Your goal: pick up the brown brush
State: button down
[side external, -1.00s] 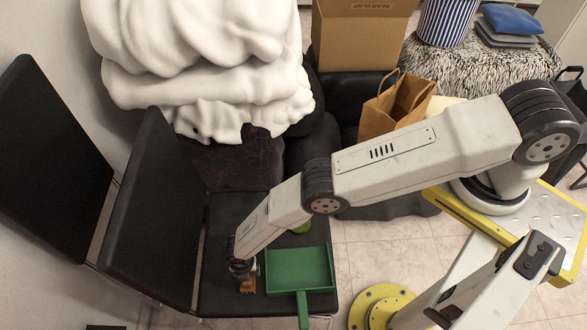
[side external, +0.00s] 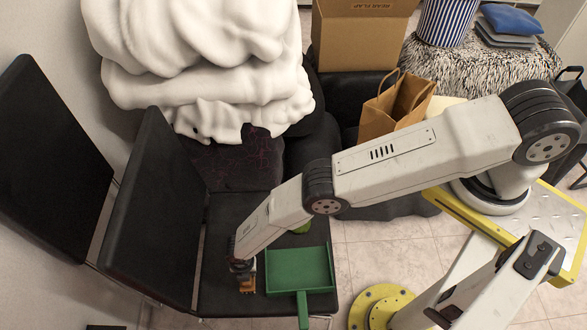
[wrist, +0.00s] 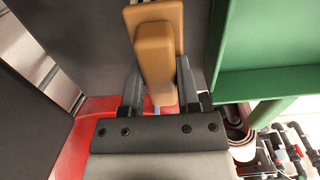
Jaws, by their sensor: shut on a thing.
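The brown brush (wrist: 156,52) is between the two fingers of my gripper (wrist: 160,85) in the wrist view, and the fingers are shut on it. In the side external view the brush (side external: 247,285) shows as a small orange-brown piece under my gripper (side external: 243,272), over the black chair seat (side external: 225,300). My gripper points down there. Whether the brush touches the seat cannot be told. Part of the brush is hidden by the gripper.
A green dustpan (side external: 300,268) lies just right of the brush, its handle toward the front; it also shows in the wrist view (wrist: 268,40). The black chair back (side external: 155,215) stands close on the left. A green round thing (side external: 302,227) is partly hidden behind my arm.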

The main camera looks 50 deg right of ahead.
jog(key=shift+r, duration=0.15)
jog(key=shift+r, duration=1.4)
jog(key=shift+s+d+r, duration=0.3)
jog(key=shift+s+r, duration=0.2)
jog(key=shift+r, duration=0.2)
jog(key=shift+s+d+r, duration=0.3)
jog(key=shift+s+r, duration=0.15)
jog(key=shift+r, duration=0.25)
jog(key=s+d+r, duration=0.6)
jog(key=s+r, duration=0.1)
jog(key=s, duration=0.2)
jog(key=shift+s+d, duration=0.3)
jog(key=shift+s, duration=0.05)
